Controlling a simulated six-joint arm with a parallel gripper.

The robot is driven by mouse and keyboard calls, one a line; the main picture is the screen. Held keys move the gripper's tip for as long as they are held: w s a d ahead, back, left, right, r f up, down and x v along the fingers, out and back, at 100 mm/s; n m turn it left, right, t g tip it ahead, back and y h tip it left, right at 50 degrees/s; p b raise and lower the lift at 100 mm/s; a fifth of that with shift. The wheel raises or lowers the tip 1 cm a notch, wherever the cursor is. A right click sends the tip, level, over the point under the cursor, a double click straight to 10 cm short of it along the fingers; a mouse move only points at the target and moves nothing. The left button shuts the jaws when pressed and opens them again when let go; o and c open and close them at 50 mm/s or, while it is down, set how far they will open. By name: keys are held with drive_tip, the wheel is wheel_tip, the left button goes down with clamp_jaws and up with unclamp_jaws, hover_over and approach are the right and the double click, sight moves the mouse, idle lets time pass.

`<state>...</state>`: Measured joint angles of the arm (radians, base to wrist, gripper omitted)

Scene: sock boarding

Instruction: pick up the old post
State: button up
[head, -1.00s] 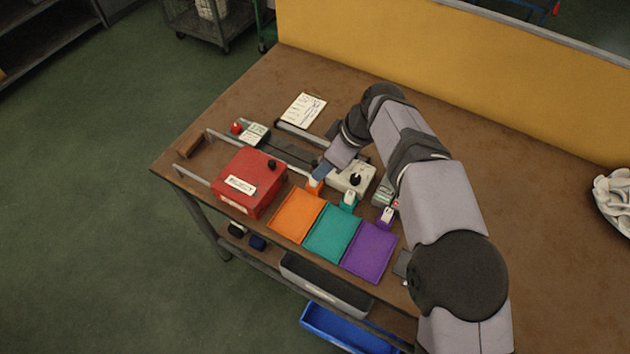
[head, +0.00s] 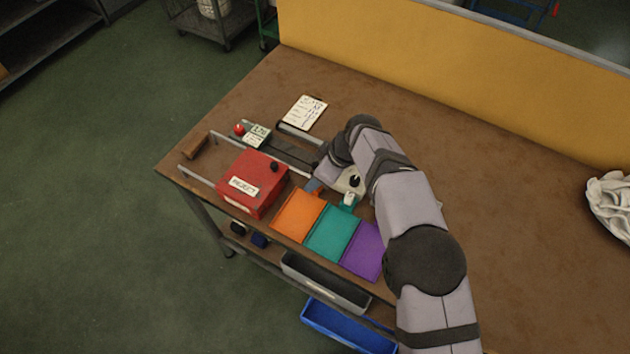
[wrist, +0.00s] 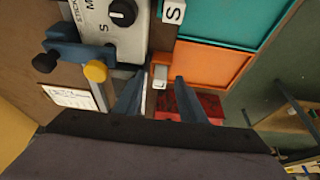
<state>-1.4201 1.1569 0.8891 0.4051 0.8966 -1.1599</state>
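My gripper (wrist: 160,90) is open, with its two blue fingers pointing down among the small stands at the machine. A small pale block (wrist: 160,76) shows between the fingertips in the wrist view; I cannot tell whether they touch it. In the head view, my gripper (head: 314,184) is beside the orange tray's small orange stand (head: 318,193). A blue bracket in the wrist view carries a black knob (wrist: 45,61) and a yellow knob (wrist: 95,71). No part is marked as the old post, and I cannot tell which one it is.
The pale machine box (head: 353,184) with a black dial stands close to my gripper. Orange (head: 298,217), teal (head: 333,233) and purple (head: 363,251) trays lie in front. A red REJECT box (head: 251,187) stands left.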

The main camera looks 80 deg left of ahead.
drive_tip(key=shift+c, duration=0.7)
clamp_jaws()
drive_tip(key=shift+r, duration=0.1)
wheel_tip(320, 180, up, 10)
drive_tip(key=b, duration=0.3)
